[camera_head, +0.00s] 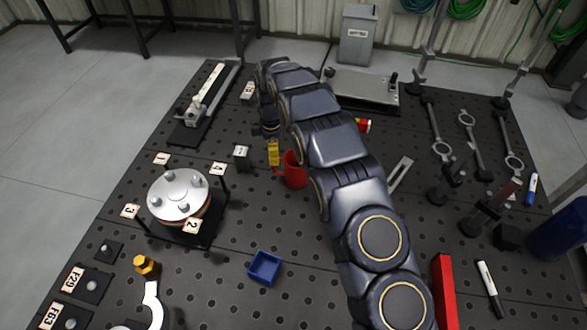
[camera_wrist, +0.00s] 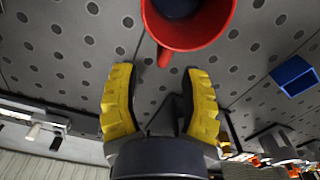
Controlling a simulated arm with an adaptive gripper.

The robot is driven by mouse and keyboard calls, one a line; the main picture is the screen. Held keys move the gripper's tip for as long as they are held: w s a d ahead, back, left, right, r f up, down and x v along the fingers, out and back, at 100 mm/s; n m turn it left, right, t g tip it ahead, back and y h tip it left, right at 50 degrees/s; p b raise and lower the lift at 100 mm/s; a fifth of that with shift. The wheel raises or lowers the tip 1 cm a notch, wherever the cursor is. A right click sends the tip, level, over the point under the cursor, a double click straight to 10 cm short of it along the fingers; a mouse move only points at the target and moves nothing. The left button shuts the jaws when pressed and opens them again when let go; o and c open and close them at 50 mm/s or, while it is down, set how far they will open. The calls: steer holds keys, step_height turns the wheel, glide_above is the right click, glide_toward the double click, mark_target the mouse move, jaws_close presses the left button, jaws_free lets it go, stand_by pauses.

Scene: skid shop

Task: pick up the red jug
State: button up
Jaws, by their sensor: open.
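The red jug (camera_head: 294,172) stands on the dark perforated table near the middle in the head view, partly hidden by my arm. In the wrist view the jug (camera_wrist: 190,42) is at the top, cut by the frame edge. Its dark inside shows, and its handle points down toward my fingers. My gripper (camera_head: 273,154) is beside the jug, with only a little yellow finger visible in the head view. In the wrist view my gripper (camera_wrist: 160,80) is open, its two yellow fingers wide apart. The handle's end is near the gap between the fingertips. Nothing is held.
A small blue tray (camera_head: 264,267) lies in front of the jug. A round metal flange (camera_head: 178,194) with numbered tags stands left. A small dark block (camera_head: 241,157) is near my gripper. A red bar (camera_head: 445,290) and wrenches (camera_head: 436,130) lie right. The table between jug and tray is clear.

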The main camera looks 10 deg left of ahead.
mark_target(274, 169)
step_height(274, 169, down, 6)
steer(key=shift+s+a+f, duration=0.1)
steer(key=shift+s+f, duration=0.05)
steer(key=shift+c, duration=0.3)
jaws_close()
